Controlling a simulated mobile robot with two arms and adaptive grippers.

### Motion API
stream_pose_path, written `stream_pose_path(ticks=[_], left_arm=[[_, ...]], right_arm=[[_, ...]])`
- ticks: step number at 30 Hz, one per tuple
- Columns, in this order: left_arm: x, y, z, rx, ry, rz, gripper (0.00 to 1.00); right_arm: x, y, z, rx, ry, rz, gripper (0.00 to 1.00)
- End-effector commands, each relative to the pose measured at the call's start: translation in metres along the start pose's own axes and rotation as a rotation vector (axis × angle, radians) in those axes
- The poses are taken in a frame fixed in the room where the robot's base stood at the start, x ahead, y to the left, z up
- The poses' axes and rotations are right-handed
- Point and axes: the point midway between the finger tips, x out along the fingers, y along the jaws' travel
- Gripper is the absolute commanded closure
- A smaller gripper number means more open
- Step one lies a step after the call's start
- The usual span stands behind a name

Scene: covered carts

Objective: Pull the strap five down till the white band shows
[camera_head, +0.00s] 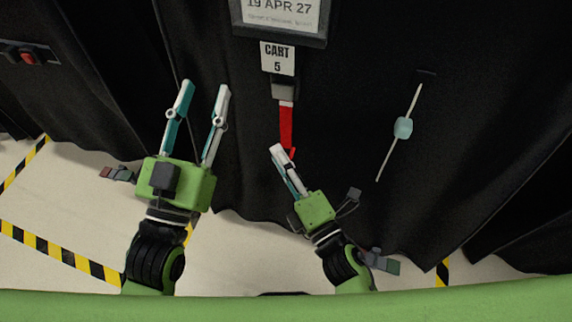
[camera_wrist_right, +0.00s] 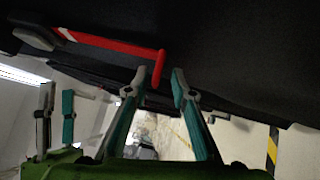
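The red strap (camera_head: 286,125) hangs from a grey buckle (camera_head: 285,88) under the "CART 5" label (camera_head: 277,58) on the black cover. A white band (camera_head: 286,103) shows on the strap just below the buckle. In the right wrist view the red strap (camera_wrist_right: 110,45) ends in a red crosspiece. My right gripper (camera_head: 284,152) is at the strap's lower end. In its wrist view the fingers (camera_wrist_right: 158,78) are apart, with the crosspiece between their tips and visible gaps on both sides. My left gripper (camera_head: 204,88) is open and empty, left of the strap.
A dated sign (camera_head: 283,15) is above the label. A pale rod with a teal bead (camera_head: 403,127) hangs on the cover (camera_head: 350,90) to the right. A grey fitting with a red part (camera_head: 28,57) is at the far left. Yellow-black tape (camera_head: 60,253) marks the pale floor.

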Motion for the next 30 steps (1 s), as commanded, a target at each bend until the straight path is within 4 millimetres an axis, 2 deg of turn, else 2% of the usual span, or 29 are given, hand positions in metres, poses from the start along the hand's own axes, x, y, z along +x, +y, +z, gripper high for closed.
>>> stream_pose_path(ticks=[5, 15, 19, 24, 30], left_arm=[[0.000, 0.000, 0.000, 0.000, 0.000, 0.000, 0.64], [0.000, 0.000, 0.000, 0.000, 0.000, 0.000, 0.64], [0.000, 0.000, 0.000, 0.000, 0.000, 0.000, 0.64], [0.000, 0.000, 0.000, 0.000, 0.000, 0.000, 0.64], [0.000, 0.000, 0.000, 0.000, 0.000, 0.000, 0.64]], right_arm=[[-0.016, -0.001, 0.000, 0.002, -0.001, -0.002, 0.77], [-0.083, -0.002, 0.000, 0.002, -0.001, -0.006, 0.77], [-0.103, -0.002, 0.000, 0.002, -0.002, -0.007, 0.77], [-0.118, -0.001, 0.000, 0.000, -0.001, -0.004, 0.77], [-0.121, -0.001, 0.000, 0.000, -0.001, -0.003, 0.77]])
